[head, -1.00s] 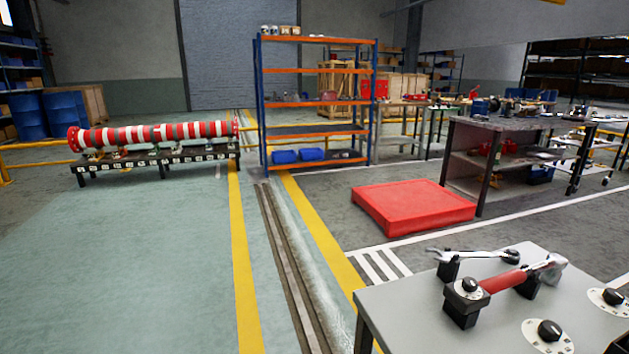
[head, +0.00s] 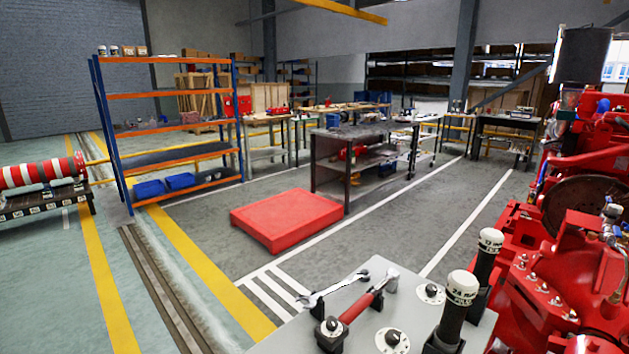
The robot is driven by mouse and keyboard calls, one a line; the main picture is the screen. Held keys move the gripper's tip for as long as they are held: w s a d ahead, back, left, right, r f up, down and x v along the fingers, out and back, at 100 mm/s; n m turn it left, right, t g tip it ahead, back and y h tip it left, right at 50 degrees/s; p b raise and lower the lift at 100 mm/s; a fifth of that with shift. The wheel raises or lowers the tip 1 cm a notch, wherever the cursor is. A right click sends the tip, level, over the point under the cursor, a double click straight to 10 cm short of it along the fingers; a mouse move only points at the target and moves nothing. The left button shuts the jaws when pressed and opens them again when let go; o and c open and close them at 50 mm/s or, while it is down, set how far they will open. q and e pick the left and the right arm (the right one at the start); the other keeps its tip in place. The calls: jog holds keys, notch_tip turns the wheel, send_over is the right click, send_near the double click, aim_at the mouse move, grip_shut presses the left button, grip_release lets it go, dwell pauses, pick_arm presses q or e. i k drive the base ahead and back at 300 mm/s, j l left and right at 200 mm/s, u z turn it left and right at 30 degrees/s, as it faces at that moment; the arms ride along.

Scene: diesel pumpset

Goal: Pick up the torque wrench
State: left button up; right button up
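A red-handled tool with a silver head (head: 358,308) rests on black supports on the grey worktable (head: 283,342) at the bottom of the head view. It looks like the torque wrench, but I cannot be sure. Its head points away and to the right, and a black block with a dial-like top (head: 331,328) is at its near end. A silver open-ended wrench (head: 332,290) lies on supports just behind it. Neither of my grippers is in view.
Two dark upright cylinders with white labelled caps (head: 452,318) stand at the table's right side. Round white dials with black knobs (head: 431,293) lie around the tool. A red engine (head: 575,260) stands close at right. A red block (head: 286,218) lies on the floor beyond.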

aim_at(330, 339)
jog(key=z, duration=1)
jog(key=i+l+u, duration=0.1)
jog(key=l+u, duration=0.35)
jog(key=l, duration=0.7)
jog(key=l+u, duration=0.45)
jog(key=l, duration=0.7)
jog(key=k+j, duration=0.05)
